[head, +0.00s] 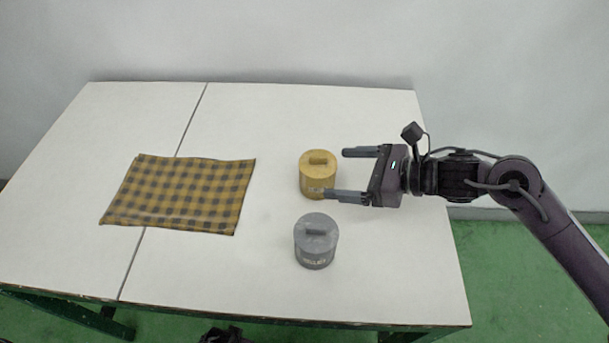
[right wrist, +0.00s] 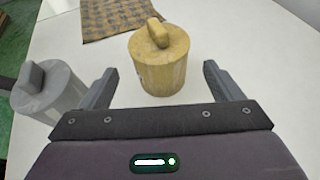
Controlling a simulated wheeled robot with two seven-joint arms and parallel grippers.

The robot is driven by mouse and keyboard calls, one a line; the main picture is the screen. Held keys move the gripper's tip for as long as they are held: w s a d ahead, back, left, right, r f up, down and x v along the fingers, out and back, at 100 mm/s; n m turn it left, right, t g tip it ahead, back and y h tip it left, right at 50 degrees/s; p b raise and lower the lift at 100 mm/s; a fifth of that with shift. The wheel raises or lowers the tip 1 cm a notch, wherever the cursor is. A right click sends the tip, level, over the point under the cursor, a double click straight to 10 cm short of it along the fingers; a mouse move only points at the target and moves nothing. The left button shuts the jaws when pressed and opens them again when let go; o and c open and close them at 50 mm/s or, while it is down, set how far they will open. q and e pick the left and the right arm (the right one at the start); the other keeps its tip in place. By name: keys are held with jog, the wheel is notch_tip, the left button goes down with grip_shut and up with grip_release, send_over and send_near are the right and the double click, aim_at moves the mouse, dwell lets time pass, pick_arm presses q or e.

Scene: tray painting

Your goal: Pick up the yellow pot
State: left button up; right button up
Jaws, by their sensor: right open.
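The yellow pot (head: 319,176) is a round pot with a lid and a bar-shaped knob, upright on the white table in the head view. My right gripper (head: 337,174) is open just to its right, its fingers pointing left at the pot. In the right wrist view the yellow pot (right wrist: 159,62) stands beyond and between the two fingertips of my right gripper (right wrist: 159,80). Nothing is held in it. My left gripper is not in view.
A grey pot (head: 316,242) with a similar lid stands nearer the front; it also shows at the left of the right wrist view (right wrist: 48,92). A yellow and dark checked cloth (head: 182,193) lies to the left. The white table (head: 260,115) is otherwise clear.

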jog(key=x, duration=0.3)
jog(key=p+x, duration=0.1)
jog(key=x, duration=0.3)
jog(key=shift+f, duration=0.4)
jog(key=c, duration=1.3)
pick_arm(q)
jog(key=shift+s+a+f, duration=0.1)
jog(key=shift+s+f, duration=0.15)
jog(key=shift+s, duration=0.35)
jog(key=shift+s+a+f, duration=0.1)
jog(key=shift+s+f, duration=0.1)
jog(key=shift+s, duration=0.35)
pick_arm(e)
jog(key=shift+d, duration=0.1)
jog(key=shift+r, duration=0.15)
notch_tip(320, 180, up, 19)
pick_arm(q)
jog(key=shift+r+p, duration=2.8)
jog(key=shift+p, duration=0.15)
pick_arm(e)
notch_tip(320, 180, up, 11)
send_over(316, 173)
jog(key=w, duration=0.3)
jog(key=shift+s, duration=0.1)
